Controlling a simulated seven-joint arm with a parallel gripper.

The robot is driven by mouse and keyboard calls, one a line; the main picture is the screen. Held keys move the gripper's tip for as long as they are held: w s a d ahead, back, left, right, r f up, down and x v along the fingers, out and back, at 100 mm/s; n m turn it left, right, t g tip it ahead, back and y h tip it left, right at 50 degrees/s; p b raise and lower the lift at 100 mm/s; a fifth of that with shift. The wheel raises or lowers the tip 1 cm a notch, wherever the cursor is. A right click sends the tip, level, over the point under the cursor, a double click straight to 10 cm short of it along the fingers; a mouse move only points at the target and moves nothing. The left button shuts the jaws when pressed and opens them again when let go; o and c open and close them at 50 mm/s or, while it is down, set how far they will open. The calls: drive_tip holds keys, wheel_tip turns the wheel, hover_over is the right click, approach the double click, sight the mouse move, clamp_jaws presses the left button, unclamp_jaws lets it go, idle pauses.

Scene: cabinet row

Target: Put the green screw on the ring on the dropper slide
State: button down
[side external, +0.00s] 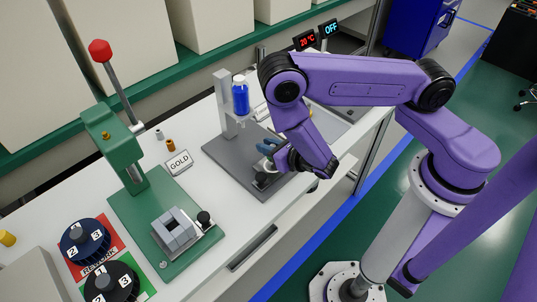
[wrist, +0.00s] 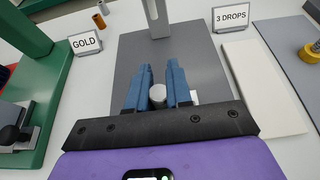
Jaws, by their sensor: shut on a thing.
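My gripper (side external: 267,147) is low over the grey base plate (side external: 222,152) of the dropper stand. In the wrist view its blue fingers (wrist: 158,72) are shut on a pale grey, round-topped thing (wrist: 157,93). The fingers hide most of its sides. The dropper stand (side external: 226,95) rises behind and holds a blue bottle (side external: 240,95). No green screw can be made out in either view. The ring and the slide cannot be told apart here; my gripper covers that part of the plate. A white piece (wrist: 194,97) shows beside the right finger.
A GOLD sign (side external: 179,162) stands left of the plate, near a small orange cylinder (side external: 170,145) and a small grey one (side external: 159,133). A green press (side external: 120,140) stands further left. A 3 DROPS sign (wrist: 232,19) and a white pad (wrist: 262,85) are to the right.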

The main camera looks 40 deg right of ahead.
sight(268, 162)
drive_tip(key=shift+f, duration=1.75)
drive_tip(key=shift+f, duration=0.1)
drive_tip(key=c, duration=1)
unclamp_jaws()
drive_tip(key=shift+c, duration=0.2)
